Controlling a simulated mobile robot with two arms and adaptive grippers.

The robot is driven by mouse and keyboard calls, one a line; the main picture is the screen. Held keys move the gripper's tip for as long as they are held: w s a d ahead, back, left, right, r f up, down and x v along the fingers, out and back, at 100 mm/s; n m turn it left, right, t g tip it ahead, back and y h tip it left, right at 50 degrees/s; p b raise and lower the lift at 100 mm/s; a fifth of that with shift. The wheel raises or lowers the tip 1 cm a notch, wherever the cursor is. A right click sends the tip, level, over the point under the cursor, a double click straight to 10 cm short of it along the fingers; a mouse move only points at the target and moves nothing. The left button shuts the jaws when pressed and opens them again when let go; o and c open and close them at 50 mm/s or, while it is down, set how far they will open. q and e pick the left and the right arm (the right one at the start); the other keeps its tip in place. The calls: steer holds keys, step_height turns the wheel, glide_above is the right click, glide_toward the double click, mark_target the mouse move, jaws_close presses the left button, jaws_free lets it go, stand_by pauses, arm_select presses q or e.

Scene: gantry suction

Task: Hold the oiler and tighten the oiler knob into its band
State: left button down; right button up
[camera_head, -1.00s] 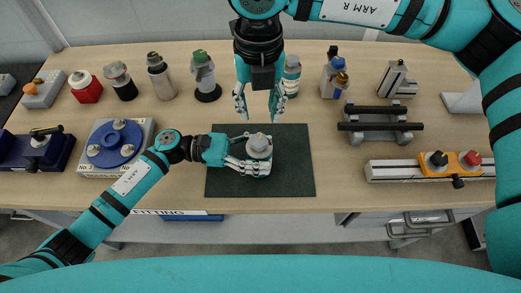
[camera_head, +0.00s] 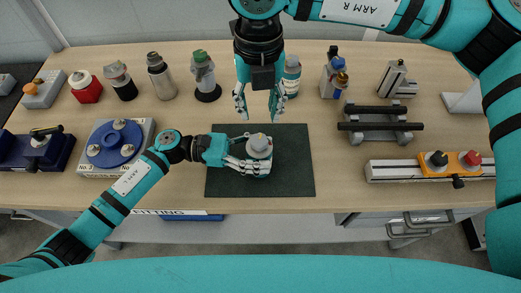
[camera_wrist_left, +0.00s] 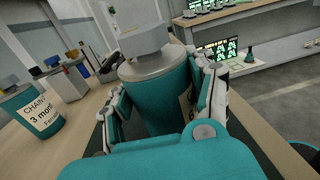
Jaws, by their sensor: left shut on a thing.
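The oiler (camera_wrist_left: 160,95) is a teal cylinder with a grey top and a lighter knob (camera_wrist_left: 142,40). It stands upright on the dark mat (camera_head: 295,180), and its grey knob shows from above in the head view (camera_head: 259,142). My left gripper (camera_head: 256,158) is shut on the oiler's body from the left; in the left wrist view its fingers lie on both sides of the body. My right gripper (camera_head: 259,110) hangs above the mat's far edge, just beyond the oiler, fingers apart and pointing down, with nothing between them. The band on the oiler cannot be made out.
A teal-labelled bottle (camera_head: 291,76) stands behind my right gripper. Several bottles line the table's back. A blue round fixture (camera_head: 113,143) is on the left. A grey rack with dark bars (camera_head: 378,124) and a rail with knobs (camera_head: 425,168) are on the right. The mat's right part is clear.

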mark_target(259, 140)
steer(key=shift+o, duration=0.4)
steer(key=shift+o, duration=1.9)
steer(key=shift+n, duration=0.4)
step_height(259, 140, down, 10)
steer(key=n, duration=3.2)
steer(key=shift+r, duration=0.1)
